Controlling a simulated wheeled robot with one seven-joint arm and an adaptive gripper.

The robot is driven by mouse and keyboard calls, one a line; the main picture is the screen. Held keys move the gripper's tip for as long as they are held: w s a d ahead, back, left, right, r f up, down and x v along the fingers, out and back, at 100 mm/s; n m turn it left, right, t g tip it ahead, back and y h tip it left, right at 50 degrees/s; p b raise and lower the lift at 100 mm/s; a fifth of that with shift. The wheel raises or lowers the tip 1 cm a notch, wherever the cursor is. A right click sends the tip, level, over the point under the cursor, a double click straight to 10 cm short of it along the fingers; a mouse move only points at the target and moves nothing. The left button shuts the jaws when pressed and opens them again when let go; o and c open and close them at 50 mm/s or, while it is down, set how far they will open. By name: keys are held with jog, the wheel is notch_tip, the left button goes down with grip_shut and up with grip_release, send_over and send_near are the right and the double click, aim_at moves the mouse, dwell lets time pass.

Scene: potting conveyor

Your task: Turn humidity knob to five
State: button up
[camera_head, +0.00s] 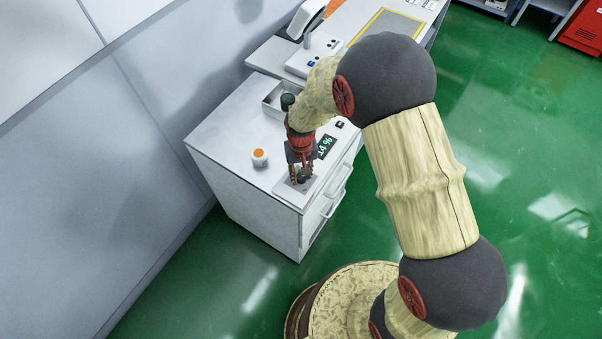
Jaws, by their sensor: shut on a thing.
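My gripper (301,174) points down at the near end of a pale control panel (287,189) on the white cabinet. It is shut on a small dark knob (302,181), which is mostly hidden between the fingers. The knob's pointer and any scale marks cannot be made out. A black display (326,147) beside the gripper shows green digits that look like 14 %, partly covered by my arm.
A white jar with an orange lid (259,158) stands left of the gripper on the white cabinet (225,130). A metal tray (272,103) and a white device (312,57) stand farther back. Drawer handles (334,204) stick out on the cabinet's right side. Green floor is open at right.

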aim_at(301, 176)
jog(key=o, duration=1.1)
notch_tip(301, 176, up, 12)
dwell(0.5)
jog(key=s+d+r+t+b, duration=0.1)
jog(key=s+d+r+t, duration=0.1)
jog(key=s+d+r, duration=0.2)
jog(key=s+d+r+t+b, duration=0.1)
jog(key=s+d+r+b, duration=0.1)
jog(key=s+d+r, duration=0.3)
jog(key=s+d+r+m+t+b, duration=0.1)
jog(key=s+d+r, duration=0.4)
jog(key=s+r, duration=0.5)
jog(key=shift+s+d+r+t+b, duration=0.2)
jog(key=shift+s+t+b, duration=0.4)
jog(key=shift+t+b, duration=0.2)
